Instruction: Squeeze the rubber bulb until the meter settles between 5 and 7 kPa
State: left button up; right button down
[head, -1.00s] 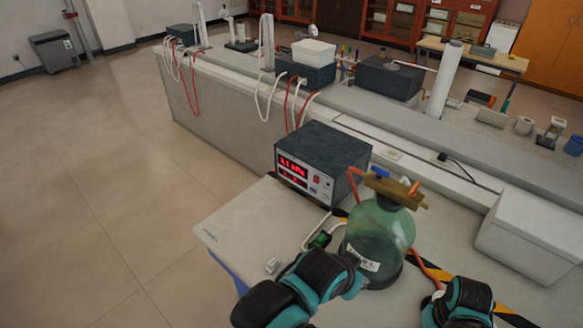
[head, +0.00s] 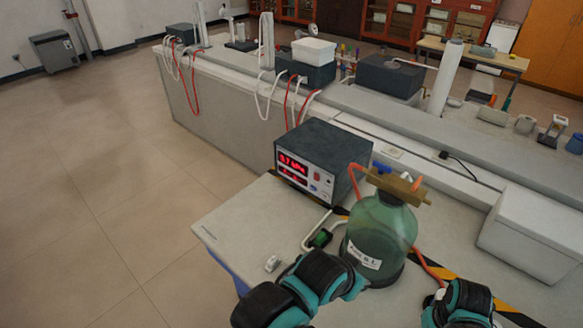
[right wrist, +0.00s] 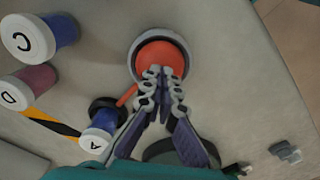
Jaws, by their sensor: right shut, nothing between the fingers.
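The meter box (head: 322,160) stands on the bench with a lit red display (head: 292,166). Its upper line ends in ".7 kPa", and the first digit is too blurred to be sure. The green glass bottle (head: 380,238) with a brass top stands in front of it.
Jars with white caps marked C (right wrist: 28,38), D (right wrist: 18,90) and A (right wrist: 96,143) stand left of the bulb. A white box (head: 533,232) is at the right of the bench. Orange tubes run from the glass bottle. The bench's left front (head: 240,222) is mostly clear.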

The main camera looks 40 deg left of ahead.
jog(key=shift+f+b, duration=0.45)
jog(key=shift+f, duration=0.25)
jog(key=shift+r, duration=0.1)
jog(key=shift+r+p, duration=1.45)
jog(key=shift+r, duration=0.3)
jog(key=shift+f, duration=0.15)
